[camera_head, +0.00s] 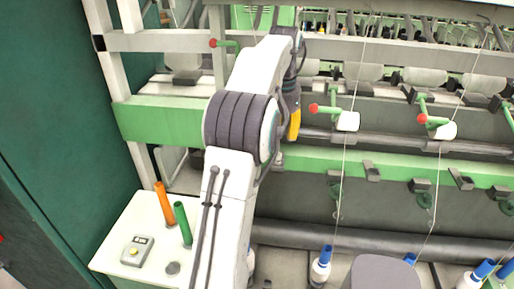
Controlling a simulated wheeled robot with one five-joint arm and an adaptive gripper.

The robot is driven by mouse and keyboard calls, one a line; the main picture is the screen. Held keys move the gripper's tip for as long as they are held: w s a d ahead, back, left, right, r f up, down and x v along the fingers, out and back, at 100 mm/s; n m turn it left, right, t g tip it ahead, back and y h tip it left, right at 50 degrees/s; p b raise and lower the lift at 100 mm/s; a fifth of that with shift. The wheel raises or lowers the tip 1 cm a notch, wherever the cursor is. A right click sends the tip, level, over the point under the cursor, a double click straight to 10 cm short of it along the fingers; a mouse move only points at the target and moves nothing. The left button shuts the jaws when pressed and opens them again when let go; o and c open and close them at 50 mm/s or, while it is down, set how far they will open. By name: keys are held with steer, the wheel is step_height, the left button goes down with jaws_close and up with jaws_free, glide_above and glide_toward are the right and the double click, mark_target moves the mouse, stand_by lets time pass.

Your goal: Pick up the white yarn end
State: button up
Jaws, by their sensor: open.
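Thin white yarns hang in front of the spinning frame (420,160). One yarn (343,180) runs down past a white roller (348,121) on a red-tipped green holder. Another yarn (432,210) runs past a second white roller (445,131) further right. A loose white yarn end cannot be made out. My gripper (294,122) hangs behind my arm's elbow, left of the first roller and apart from it. It is mostly hidden; a dark body and a yellow-orange part show. It is open, and nothing is seen in it.
Blue-topped white bobbins (320,266) stand along the bottom. A white shelf (140,225) at lower left carries an orange tube (164,203), a green tube (183,223) and a control box (137,251). Green rails (400,168) cross the frame. A dark green panel (65,110) stands at left.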

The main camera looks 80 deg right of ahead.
mark_target(279, 154)
steer(key=shift+s+d+f, duration=0.1)
steer(key=shift+d+f, duration=0.1)
steer(key=shift+f, duration=3.45)
steer(key=c, duration=0.8)
steer(key=shift+c, duration=0.2)
